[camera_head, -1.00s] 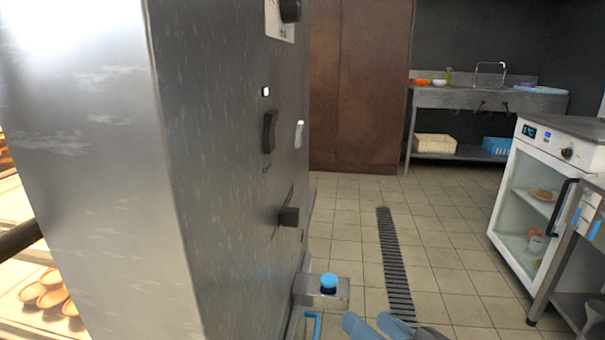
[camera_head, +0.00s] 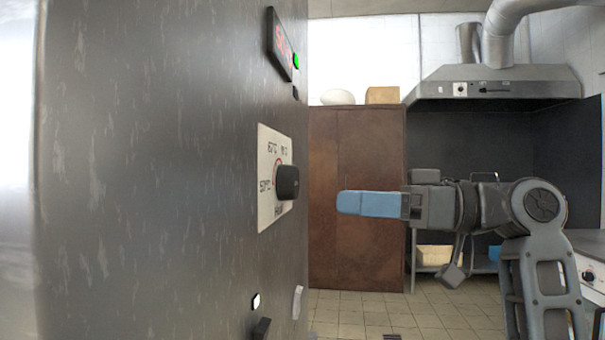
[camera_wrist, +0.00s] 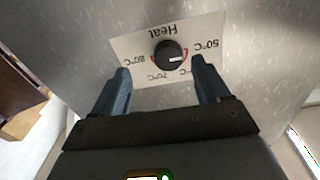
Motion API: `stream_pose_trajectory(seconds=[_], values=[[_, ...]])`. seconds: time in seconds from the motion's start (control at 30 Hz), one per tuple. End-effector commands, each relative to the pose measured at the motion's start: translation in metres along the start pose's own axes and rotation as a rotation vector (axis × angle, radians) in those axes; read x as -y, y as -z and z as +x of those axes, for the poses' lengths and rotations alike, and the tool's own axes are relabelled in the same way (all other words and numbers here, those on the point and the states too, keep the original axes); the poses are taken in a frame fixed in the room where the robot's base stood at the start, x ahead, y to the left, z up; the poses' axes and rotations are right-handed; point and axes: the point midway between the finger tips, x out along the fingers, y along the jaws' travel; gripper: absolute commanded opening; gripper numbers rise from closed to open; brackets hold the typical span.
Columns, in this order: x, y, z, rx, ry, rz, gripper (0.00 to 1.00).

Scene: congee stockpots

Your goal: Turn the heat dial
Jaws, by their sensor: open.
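The heat dial (camera_head: 287,182) is a black round knob on a white plate (camera_head: 268,212) with temperature marks, on the side of a steel cabinet (camera_head: 150,170). In the wrist view the dial (camera_wrist: 169,55) shows upside-down "Heat" lettering, a red arc and a white pointer line. My gripper (camera_head: 340,203) has blue fingers and points at the panel, a short gap to the right of the dial in the head view. In the wrist view its fingers (camera_wrist: 160,75) are open, one on either side of the dial's plate area, with nothing between them touching the dial.
A red-digit display (camera_head: 281,47) with a green light sits above the dial. A dark switch (camera_head: 261,329) is below it. A brown cabinet (camera_head: 350,240) and a hood (camera_head: 495,85) stand behind. Free air lies between my gripper and the panel.

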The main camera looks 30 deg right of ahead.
Motion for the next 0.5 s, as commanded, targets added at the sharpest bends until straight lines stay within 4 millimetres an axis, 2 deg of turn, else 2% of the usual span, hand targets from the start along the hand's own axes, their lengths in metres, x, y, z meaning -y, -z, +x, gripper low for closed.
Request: stream_pose_trajectory(seconds=[0.03, 0.1, 0.27, 0.5], values=[[0.003, 0.014, -0.003, 0.013, 0.018, -0.029, 0.75], [0.007, 0.023, -0.006, 0.028, 0.038, -0.054, 0.75], [0.011, 0.029, -0.004, 0.042, 0.057, -0.076, 0.75], [0.013, 0.028, 0.029, 0.042, 0.058, -0.074, 0.75]])
